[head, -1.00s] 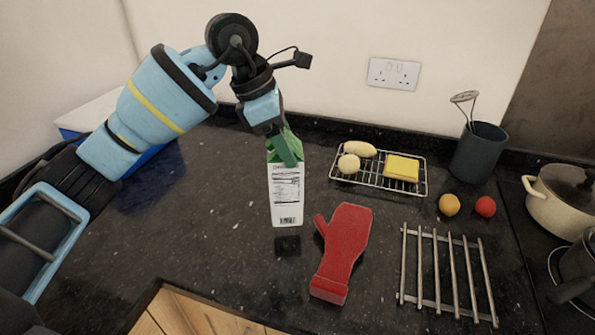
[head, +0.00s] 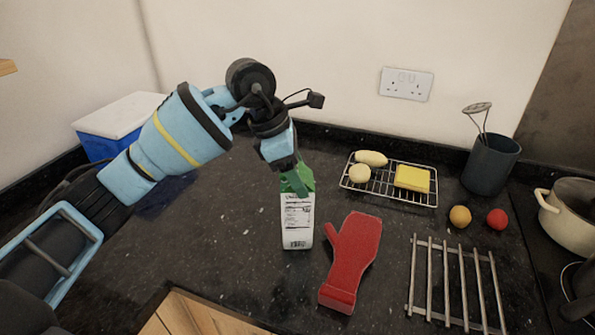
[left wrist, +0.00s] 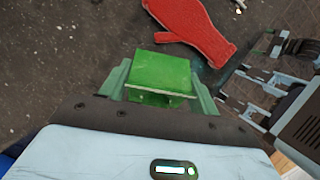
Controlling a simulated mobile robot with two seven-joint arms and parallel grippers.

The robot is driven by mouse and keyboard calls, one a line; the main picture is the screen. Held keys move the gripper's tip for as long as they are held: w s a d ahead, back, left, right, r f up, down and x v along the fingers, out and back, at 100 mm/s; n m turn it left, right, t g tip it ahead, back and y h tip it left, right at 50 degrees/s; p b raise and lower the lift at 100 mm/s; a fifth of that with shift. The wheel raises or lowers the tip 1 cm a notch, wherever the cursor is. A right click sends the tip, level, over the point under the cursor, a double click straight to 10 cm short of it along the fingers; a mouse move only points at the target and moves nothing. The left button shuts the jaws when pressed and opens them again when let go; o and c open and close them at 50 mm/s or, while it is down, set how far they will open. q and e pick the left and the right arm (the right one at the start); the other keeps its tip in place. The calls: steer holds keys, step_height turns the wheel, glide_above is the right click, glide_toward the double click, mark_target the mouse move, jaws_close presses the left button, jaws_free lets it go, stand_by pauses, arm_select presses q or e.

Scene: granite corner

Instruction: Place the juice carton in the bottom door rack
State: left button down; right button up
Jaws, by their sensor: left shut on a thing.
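The juice carton (head: 297,222) is white with a green gable top and printed panels. It stands upright over the dark counter, left of the red mitt. Its base looks at or very near the counter surface; I cannot tell if it touches. My left gripper (head: 294,178) comes from above and is shut on the carton's green top. In the left wrist view the green top (left wrist: 161,72) sits between the two green fingers. No door rack shows.
A red oven mitt (head: 352,258) lies just right of the carton. A metal trivet (head: 449,282), a wire rack (head: 388,199) with food, two round fruits, a utensil pot (head: 490,165) and a cream pot (head: 568,222) stand further right. A blue-and-white box (head: 97,147) stands back left.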

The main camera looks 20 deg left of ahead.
arm_select(q)
steer(key=shift+c, duration=1.9)
jaws_free()
steer(key=shift+f, duration=0.1)
steer(key=shift+o, duration=0.4)
steer(key=v, duration=1.2)
